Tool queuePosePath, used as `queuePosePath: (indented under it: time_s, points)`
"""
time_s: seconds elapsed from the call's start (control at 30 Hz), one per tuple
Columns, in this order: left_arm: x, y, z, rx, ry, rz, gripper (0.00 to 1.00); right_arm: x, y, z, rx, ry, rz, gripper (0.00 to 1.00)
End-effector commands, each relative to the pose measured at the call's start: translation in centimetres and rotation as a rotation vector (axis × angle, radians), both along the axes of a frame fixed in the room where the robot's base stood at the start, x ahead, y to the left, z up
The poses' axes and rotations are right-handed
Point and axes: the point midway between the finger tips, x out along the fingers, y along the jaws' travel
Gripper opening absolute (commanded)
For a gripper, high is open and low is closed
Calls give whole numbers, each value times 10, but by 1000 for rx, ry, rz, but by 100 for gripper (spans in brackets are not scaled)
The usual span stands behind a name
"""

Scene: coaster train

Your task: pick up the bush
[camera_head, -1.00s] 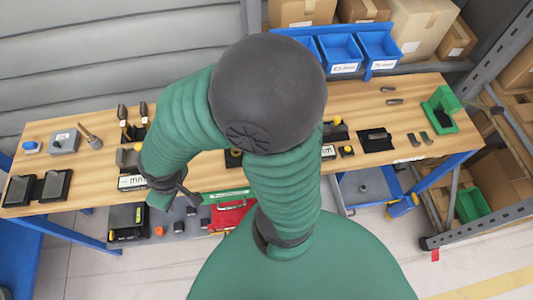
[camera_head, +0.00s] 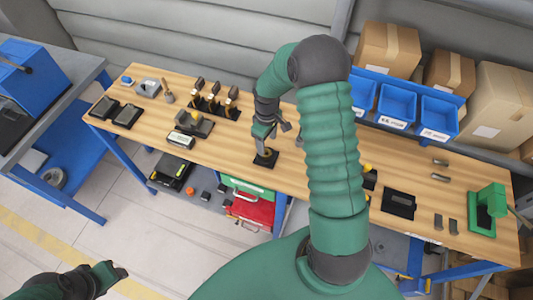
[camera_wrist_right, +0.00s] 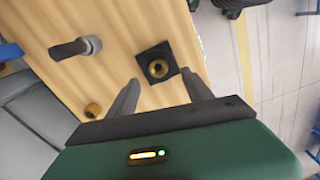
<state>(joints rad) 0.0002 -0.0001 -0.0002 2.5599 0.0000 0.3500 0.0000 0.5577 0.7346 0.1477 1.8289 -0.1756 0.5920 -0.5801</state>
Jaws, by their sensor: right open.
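A brass ring-shaped bush (camera_wrist_right: 158,68) sits in a black square block (camera_wrist_right: 146,54) on the wooden table in the right wrist view. The block also shows mid-table in the head view (camera_head: 265,160). A second small brass ring (camera_wrist_right: 93,110) lies on the table beside one finger; I cannot tell which ring is the bush meant. My right gripper (camera_wrist_right: 160,80) is open and empty, its fingers spread on either side of the block's near edge. In the head view it (camera_head: 264,143) points down just above the block. My left gripper (camera_head: 112,275) is low at the left, away from the table.
A grey cylindrical part (camera_wrist_right: 75,47) lies near the block. Several upright tools (camera_head: 213,100) and a labelled fixture (camera_head: 182,140) stand to the left. Blue bins (camera_head: 398,102) line the back. A black tray (camera_head: 398,203) and green holder (camera_head: 487,208) are at the right.

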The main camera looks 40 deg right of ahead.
Motion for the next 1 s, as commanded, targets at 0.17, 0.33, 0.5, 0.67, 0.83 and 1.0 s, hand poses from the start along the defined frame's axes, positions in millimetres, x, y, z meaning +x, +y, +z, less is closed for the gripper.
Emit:
queuePosePath:
  time_s: [0.17, 0.33, 0.5, 0.67, 0.83, 1.0]
  points:
    - [0, 0, 6, 0, 0, -1, 45, 0, 0, -18, -1, 2, 0, 59]
    - [0, 0, 21, 0, 0, -1, 45, 3, 1, -46, 0, 3, 0, 59]
    - [0, 0, 23, 0, 0, 0, 45, 3, 0, -65, -3, -1, 0, 59]
    - [0, 0, 22, 0, 0, 0, 45, 3, -1, -66, -3, -2, 0, 59]
    - [0, 0, 22, 0, 0, 0, 45, 4, -1, -66, -2, -2, -1, 40]
    - [0, 0, 22, 0, 0, -1, 45, 4, -1, -66, -2, -2, -1, 17]
